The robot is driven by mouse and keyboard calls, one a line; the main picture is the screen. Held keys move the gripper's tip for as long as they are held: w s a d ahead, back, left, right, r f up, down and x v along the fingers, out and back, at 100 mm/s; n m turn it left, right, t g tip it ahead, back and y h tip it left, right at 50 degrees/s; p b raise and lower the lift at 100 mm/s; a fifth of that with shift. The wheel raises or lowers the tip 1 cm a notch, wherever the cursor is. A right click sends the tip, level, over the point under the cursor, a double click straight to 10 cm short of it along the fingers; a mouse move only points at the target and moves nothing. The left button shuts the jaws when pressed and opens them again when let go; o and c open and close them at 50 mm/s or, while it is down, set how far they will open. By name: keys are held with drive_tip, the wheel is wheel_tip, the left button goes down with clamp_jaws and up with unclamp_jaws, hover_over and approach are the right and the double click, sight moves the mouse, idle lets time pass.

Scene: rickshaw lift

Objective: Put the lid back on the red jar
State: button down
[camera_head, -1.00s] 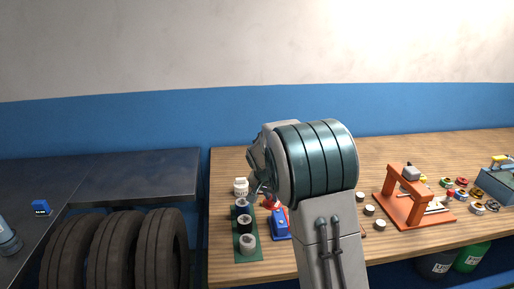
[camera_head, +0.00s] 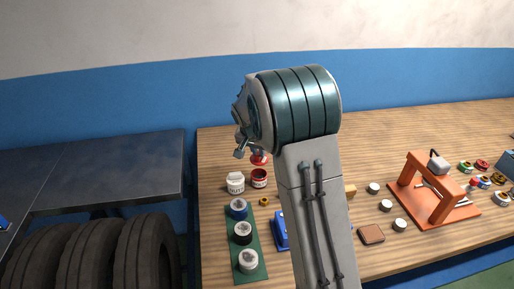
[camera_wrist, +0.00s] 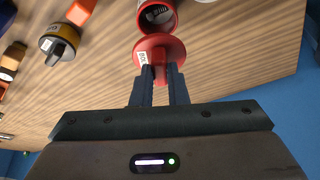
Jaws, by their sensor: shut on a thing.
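The red jar (camera_head: 259,178) stands open on the wooden bench, next to a white jar. The red lid (camera_head: 259,159) is just behind and above it in the head view, apart from the table as far as I can tell. In the wrist view my gripper (camera_wrist: 160,76) is shut on the knob of the red lid (camera_wrist: 173,47). The open mouth of the red jar (camera_wrist: 157,20) shows just beyond the lid's edge; whether they touch is unclear. My arm hides most of the gripper in the head view.
The white jar (camera_head: 235,183) stands close left of the red jar. A green mat (camera_head: 262,269) with several round containers lies in front. A blue object (camera_head: 281,231) is beside it. An orange stand (camera_head: 434,190) is farther right. The bench behind the jars is clear.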

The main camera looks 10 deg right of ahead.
sight(257, 162)
drive_tip(key=shift+f+b, duration=1.8)
drive_tip(key=shift+f, duration=1.15)
drive_tip(key=shift+r, duration=0.1)
drive_tip(key=shift+f+b, duration=0.2)
drive_tip(key=shift+b, duration=0.85)
idle(0.3)
drive_tip(key=c, duration=0.9)
unclamp_jaws()
drive_tip(key=shift+o, duration=0.2)
drive_tip(key=shift+s+r+p, duration=0.1)
drive_tip(key=shift+r+p, duration=1.85)
drive_tip(key=shift+r, duration=1.6)
